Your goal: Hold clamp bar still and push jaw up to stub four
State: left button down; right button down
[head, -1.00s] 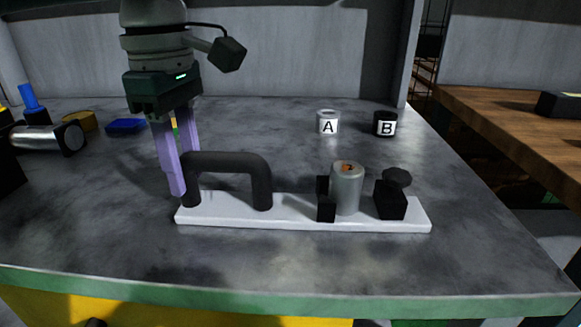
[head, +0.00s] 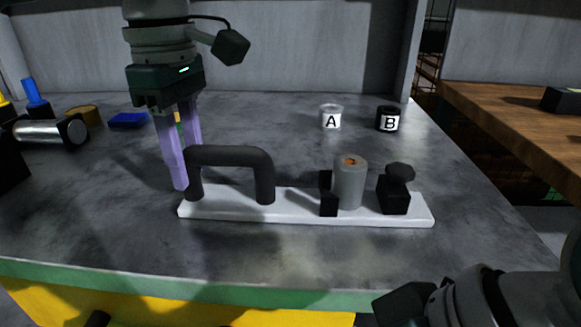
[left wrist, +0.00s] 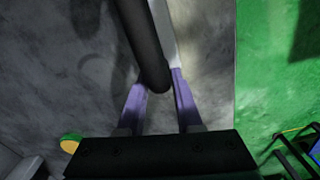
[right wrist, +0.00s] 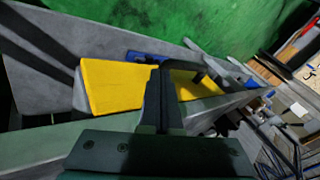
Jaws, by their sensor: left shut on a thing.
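The clamp bar (head: 300,209) is a white bar lying on the grey bench, with a black arched handle (head: 232,154) at its left end. A grey cylindrical stub (head: 349,182) stands upright on it, with an orange mark on top too small to read. A small black block (head: 328,196) is close against the stub's left side. A black jaw with a knob (head: 394,194) stands to the right, with a gap to the stub. My left gripper (head: 186,186) is shut on the handle's left post; the left wrist view shows the handle (left wrist: 150,50) between its fingers. My right gripper (right wrist: 160,98) looks shut and empty, away from the bar.
Cups marked A (head: 331,118) and B (head: 388,119) stand behind the bar. At the left are a metal cylinder (head: 48,133), a blue piece (head: 127,120) and a yellow piece (head: 84,114). The bench front (head: 260,260) is clear. My right arm enters at the lower right.

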jog(key=w+r+n, duration=0.1)
jog(key=w+r, duration=0.2)
jog(key=w+r+n, duration=0.1)
jog(key=w+r, duration=0.1)
jog(key=w, duration=0.1)
jog(key=w+d+r+n, duration=0.1)
jog(key=w+r, duration=0.2)
jog(key=w, duration=0.1)
jog(key=shift+w+r+n+g, duration=0.1)
jog(key=shift+r+n+g, duration=0.2)
jog(key=shift+n+g, duration=0.1)
jog(key=w+d+r+n+t+h, duration=0.2)
jog(key=w+d+r, duration=0.4)
jog(key=d+r, duration=0.15)
jog(key=m+t+h, duration=0.2)
jog(key=m+h, duration=0.1)
jog(key=m, duration=0.1)
send_over(415, 200)
jog(key=s, duration=0.1)
jog(key=f, duration=0.1)
jog(key=shift+s+d+f, duration=0.1)
jog(key=shift+d+f, duration=0.1)
jog(key=shift+f, duration=1.3)
jog(key=shift+d+f, duration=0.15)
jog(key=shift+f, duration=1.35)
jog(key=shift+f, duration=1.5)
jog(key=shift+r, duration=0.15)
jog(key=shift+r, duration=1.65)
